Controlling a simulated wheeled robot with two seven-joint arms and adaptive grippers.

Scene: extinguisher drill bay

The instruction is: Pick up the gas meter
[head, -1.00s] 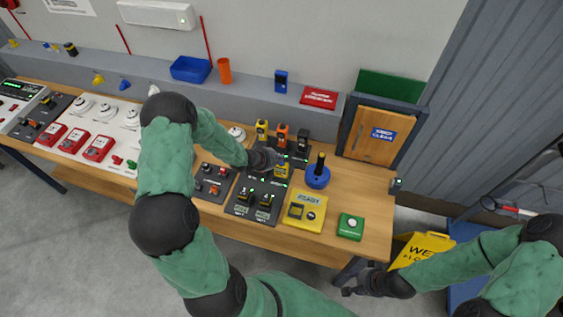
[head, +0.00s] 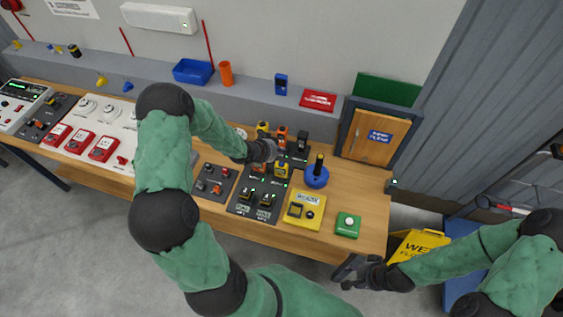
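Several handheld meters stand on the dark charging panel on the bench; I cannot tell for certain which is the gas meter. A yellow one (head: 281,169) stands mid-panel, with a small orange item (head: 259,166) to its left. At the panel's back are a yellow handset (head: 262,129), an orange one (head: 281,134) and a black one (head: 302,140). My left gripper (head: 269,150) hangs over the panel between the back row and the mid-panel yellow meter; its fingers are too small and dark to read. My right gripper (head: 357,274) is open and empty off the bench's front right corner.
A blue round base with a black handle (head: 316,176), a yellow box (head: 304,210) and a green button box (head: 347,225) stand right of the panel. A wooden door panel (head: 376,137) is behind. A yellow wet-floor sign (head: 418,243) stands beyond the bench's right end.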

